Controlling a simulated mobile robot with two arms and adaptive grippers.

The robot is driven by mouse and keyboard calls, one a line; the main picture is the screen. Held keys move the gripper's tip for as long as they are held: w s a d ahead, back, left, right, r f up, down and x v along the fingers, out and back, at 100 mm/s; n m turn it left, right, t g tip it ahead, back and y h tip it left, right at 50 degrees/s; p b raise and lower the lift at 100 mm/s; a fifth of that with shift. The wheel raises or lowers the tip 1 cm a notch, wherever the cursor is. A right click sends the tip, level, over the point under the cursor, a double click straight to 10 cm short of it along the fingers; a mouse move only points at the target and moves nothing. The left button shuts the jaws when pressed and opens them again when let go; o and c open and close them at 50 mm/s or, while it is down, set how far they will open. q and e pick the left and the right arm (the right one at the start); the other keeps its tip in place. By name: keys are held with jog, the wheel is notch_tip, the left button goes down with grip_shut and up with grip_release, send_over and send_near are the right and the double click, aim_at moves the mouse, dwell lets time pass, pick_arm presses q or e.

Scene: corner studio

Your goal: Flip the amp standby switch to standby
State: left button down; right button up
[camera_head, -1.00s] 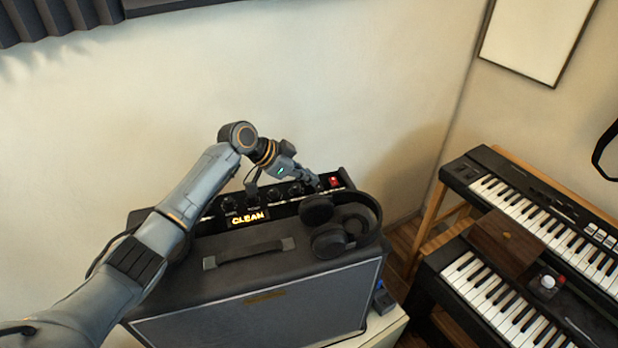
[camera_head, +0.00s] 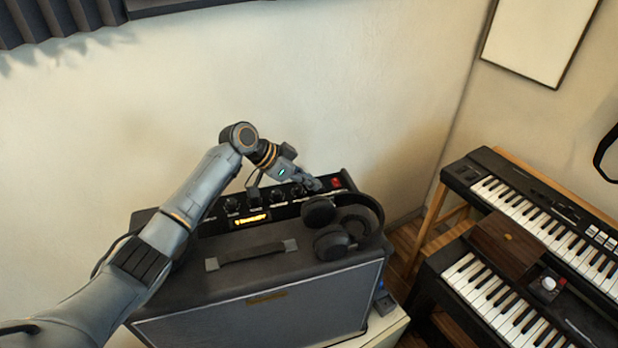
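The amp (camera_head: 262,268) is a dark box with a handle on top and a black control panel along its back edge. A red switch (camera_head: 336,183) sits at the panel's right end and looks dim. My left gripper (camera_head: 316,186) reaches down to the panel just left of the red switch, at or very close to it. Its fingers are too small to tell open from shut, and contact is unclear. My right gripper is out of view.
Black headphones (camera_head: 334,243) lie on the amp's right top, close to the gripper. Several knobs (camera_head: 277,197) line the panel. Two keyboards (camera_head: 520,225) stand at the right, with a wooden box (camera_head: 505,240) on the lower one.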

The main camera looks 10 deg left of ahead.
pick_arm(q)
jog(key=shift+s+d+f, duration=0.15)
jog(key=shift+d+f, duration=0.1)
jog(key=v, duration=1.2)
jog(key=shift+a+r, duration=0.2)
